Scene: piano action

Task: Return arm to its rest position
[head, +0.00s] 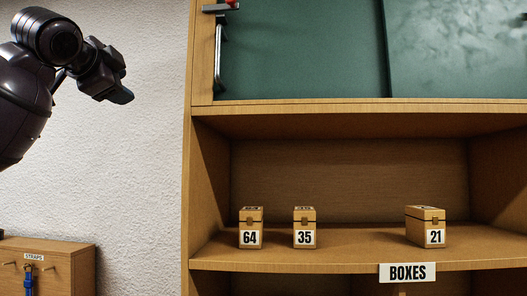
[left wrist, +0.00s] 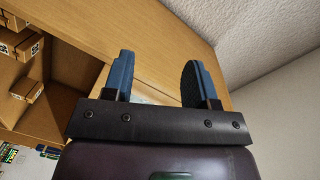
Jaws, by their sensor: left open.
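My left gripper (head: 121,94) is at the upper left of the head view, in front of the white wall and to the left of the wooden cabinet. In the left wrist view its two blue-grey fingers (left wrist: 158,80) stand apart with nothing held between them. The side of the wooden cabinet (left wrist: 160,35) shows behind the fingers. The gripper appears clear of the cabinet in the head view. My right gripper is in neither view.
The wooden cabinet (head: 211,190) holds boxes 64 (head: 250,228), 35 (head: 304,228) and 21 (head: 426,227) on a shelf labelled BOXES (head: 407,272). Green panels (head: 300,50) with a metal handle (head: 221,55) are above. A low straps cabinet (head: 60,268) stands lower left.

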